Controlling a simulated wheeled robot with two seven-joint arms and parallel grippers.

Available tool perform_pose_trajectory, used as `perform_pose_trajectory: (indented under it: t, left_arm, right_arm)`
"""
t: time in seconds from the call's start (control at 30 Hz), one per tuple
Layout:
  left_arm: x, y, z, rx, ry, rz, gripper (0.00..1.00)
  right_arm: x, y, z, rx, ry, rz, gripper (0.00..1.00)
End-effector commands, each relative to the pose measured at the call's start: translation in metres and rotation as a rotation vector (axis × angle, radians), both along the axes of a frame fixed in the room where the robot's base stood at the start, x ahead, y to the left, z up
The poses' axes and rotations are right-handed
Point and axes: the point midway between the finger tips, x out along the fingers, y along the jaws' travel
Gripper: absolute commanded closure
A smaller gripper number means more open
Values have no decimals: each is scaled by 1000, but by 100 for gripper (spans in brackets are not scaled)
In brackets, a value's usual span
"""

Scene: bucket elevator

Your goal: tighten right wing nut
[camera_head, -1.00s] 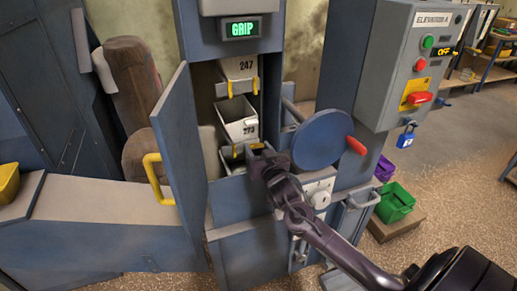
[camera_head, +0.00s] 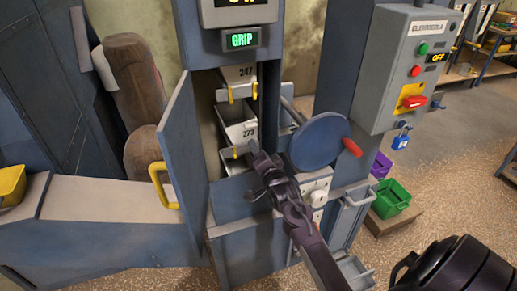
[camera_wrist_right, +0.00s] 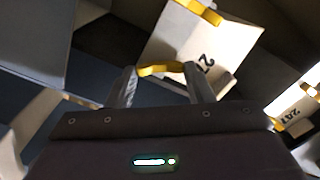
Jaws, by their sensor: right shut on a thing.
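The white bucket marked 273 (camera_head: 236,133) hangs in the open elevator shaft. It also shows in the right wrist view (camera_wrist_right: 185,45). My right gripper (camera_head: 257,153) reaches to the bucket's lower right front. In the right wrist view my right gripper (camera_wrist_right: 162,78) is shut on a yellow wing nut (camera_wrist_right: 160,70), one finger at each end. A second yellow wing nut (camera_wrist_right: 197,10) on that bucket is apart from the fingers. In the head view the held nut is hidden behind the gripper.
The bucket marked 247 (camera_head: 240,74) hangs above. An open blue door (camera_head: 180,145) stands left of the shaft. A blue handwheel (camera_head: 320,140) with a red knob (camera_head: 352,147) is close to my right arm. A lit GRIP display (camera_head: 241,40) is overhead.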

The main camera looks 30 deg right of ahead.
Motion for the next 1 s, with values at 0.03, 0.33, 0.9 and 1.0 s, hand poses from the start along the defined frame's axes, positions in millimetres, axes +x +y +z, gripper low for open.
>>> perform_pose_trajectory:
  t: [0.03, 0.33, 0.9, 1.0]
  left_arm:
    - [0, 0, 5, 0, 0, 0, 64]
    - [0, 0, 16, 0, 0, 1, 64]
    - [0, 0, 26, 0, 0, 2, 64]
    - [0, 0, 26, 0, 0, 2, 64]
  right_arm:
    - [0, 0, 2, 46, -11, -1, 76]
    - [0, 0, 1, 305, -73, -1, 76]
    - [0, -1, -2, 560, -135, -1, 76]
    - [0, -1, -2, 570, -137, -1, 76]
